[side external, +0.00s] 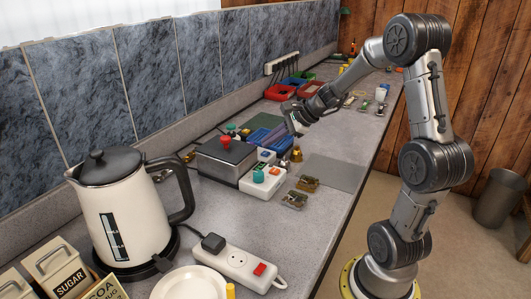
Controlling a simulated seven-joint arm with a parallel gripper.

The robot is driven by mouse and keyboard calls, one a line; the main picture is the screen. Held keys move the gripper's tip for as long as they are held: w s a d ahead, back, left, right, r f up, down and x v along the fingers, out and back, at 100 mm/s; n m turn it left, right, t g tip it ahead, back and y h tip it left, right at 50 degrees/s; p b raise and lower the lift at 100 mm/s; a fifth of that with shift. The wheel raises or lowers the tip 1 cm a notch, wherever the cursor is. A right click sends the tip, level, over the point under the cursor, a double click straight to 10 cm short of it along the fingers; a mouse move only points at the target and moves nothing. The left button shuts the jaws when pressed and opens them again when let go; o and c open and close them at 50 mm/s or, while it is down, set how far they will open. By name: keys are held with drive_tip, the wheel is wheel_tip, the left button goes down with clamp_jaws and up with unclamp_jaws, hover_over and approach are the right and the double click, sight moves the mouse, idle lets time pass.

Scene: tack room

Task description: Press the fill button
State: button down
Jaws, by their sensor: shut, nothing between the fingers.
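No label reading "fill" can be made out, so I cannot tell which control is the fill button. A grey-topped box (217,160) on the counter has a red knob-like part (227,139) on top. Just right of it, a white control box (252,184) carries a teal round knob or button (259,176) and smaller coloured parts too small to read. My gripper (292,130) is shut and empty. It points down above the counter, behind and right of the white box, near a blue tray (265,137). Its fingertips are small here, and any contact below is unclear.
A white kettle (135,220), a white power strip (237,262) and a plate (190,284) stand in front. A small brass-coloured object (296,155) is close below my gripper. Red and green bins (281,92) stand behind.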

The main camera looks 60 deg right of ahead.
sight(268, 154)
wheel_tip(268, 154, up, 6)
drive_tip(key=shift+f, duration=0.15)
idle(0.4)
idle(0.4)
drive_tip(key=a+r, duration=0.1)
drive_tip(key=a, duration=0.1)
drive_tip(key=w+a+r+n, duration=0.1)
drive_tip(key=a, duration=0.1)
drive_tip(key=a+r+n, duration=0.1)
drive_tip(key=a, duration=0.1)
drive_tip(key=shift+w+a+r+y, duration=0.15)
drive_tip(key=shift+w+r+y, duration=0.05)
drive_tip(key=shift+r+y, duration=0.1)
drive_tip(key=s+a+r+n+g+y, duration=0.1)
drive_tip(key=s+a+r+n, duration=0.1)
drive_tip(key=s+a+n, duration=0.35)
drive_tip(key=s+a+r+n, duration=0.1)
drive_tip(key=s+a+n, duration=0.2)
drive_tip(key=a, duration=0.6)
drive_tip(key=s+a+f+n+g, duration=0.1)
drive_tip(key=s+a+f+n, duration=0.15)
drive_tip(key=s+n, duration=0.5)
drive_tip(key=s+d+f+n+g+h, duration=0.1)
drive_tip(key=s+d+f+n+h, duration=0.2)
drive_tip(key=s+n, duration=0.3)
drive_tip(key=shift+s+d+f+n+h, duration=0.3)
drive_tip(key=shift+s+d+f, duration=0.2)
drive_tip(key=shift+s+f, duration=0.2)
